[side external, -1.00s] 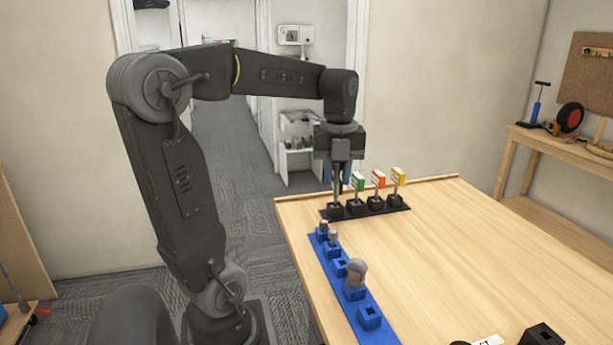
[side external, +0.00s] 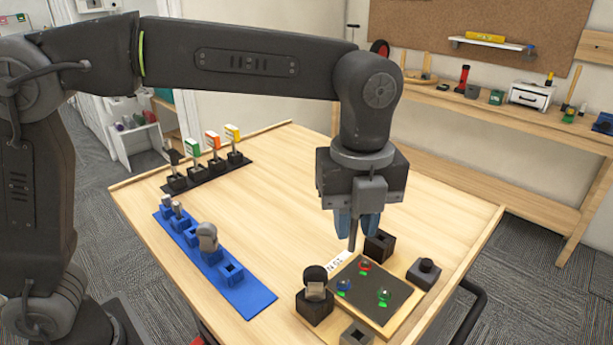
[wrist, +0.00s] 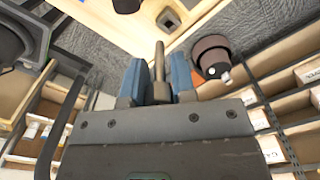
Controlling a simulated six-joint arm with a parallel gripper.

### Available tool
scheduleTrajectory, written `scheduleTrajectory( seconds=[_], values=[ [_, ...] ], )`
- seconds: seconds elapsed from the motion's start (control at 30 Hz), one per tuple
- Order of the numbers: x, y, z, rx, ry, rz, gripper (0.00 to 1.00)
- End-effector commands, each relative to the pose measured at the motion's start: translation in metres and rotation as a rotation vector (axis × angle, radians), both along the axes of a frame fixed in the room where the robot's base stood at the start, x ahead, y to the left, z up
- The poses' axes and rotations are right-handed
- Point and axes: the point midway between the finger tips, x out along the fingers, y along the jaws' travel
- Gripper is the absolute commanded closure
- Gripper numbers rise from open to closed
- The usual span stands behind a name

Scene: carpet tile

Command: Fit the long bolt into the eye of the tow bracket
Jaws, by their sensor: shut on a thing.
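My gripper (side external: 355,228) is shut on the long bolt (side external: 352,239), a thin grey rod that hangs upright from the jaws. In the wrist view, the bolt (wrist: 160,72) stands out between the two blue fingers. Its tip appears above the back edge of a dark board (side external: 365,305) with small coloured rings on it, apart from it. I cannot tell for certain which part is the tow bracket or its eye. A dark block with a square hole (side external: 379,245) stands just right of the bolt, in the picture.
Around the board stand a black block (side external: 425,272), a holder with a dark round-topped piece (side external: 315,290) and a grey block (side external: 357,334). A blue strip (side external: 250,298) with several sockets and a black rack (side external: 202,178) with tagged pieces lie left. The table's middle is clear.

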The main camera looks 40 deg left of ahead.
Motion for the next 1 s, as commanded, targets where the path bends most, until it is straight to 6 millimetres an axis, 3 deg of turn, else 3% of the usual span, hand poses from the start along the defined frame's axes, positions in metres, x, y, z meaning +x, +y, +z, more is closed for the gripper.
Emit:
scheduleTrajectory(
  seconds=[0.1, 0.23, 0.4, 0.6, 1.0],
  values=[
    [-0.011, -0.027, -0.003, 0.0, 0.0, -0.026, 1.0],
    [-0.021, -0.046, -0.008, 0.001, 0.002, -0.04, 1.0],
    [-0.02, -0.043, -0.039, 0.002, 0.002, -0.035, 1.0],
    [-0.019, -0.043, -0.063, 0.001, 0.001, -0.035, 1.0],
    [-0.019, -0.043, -0.066, -0.001, -0.002, -0.035, 1.0]
  ],
)
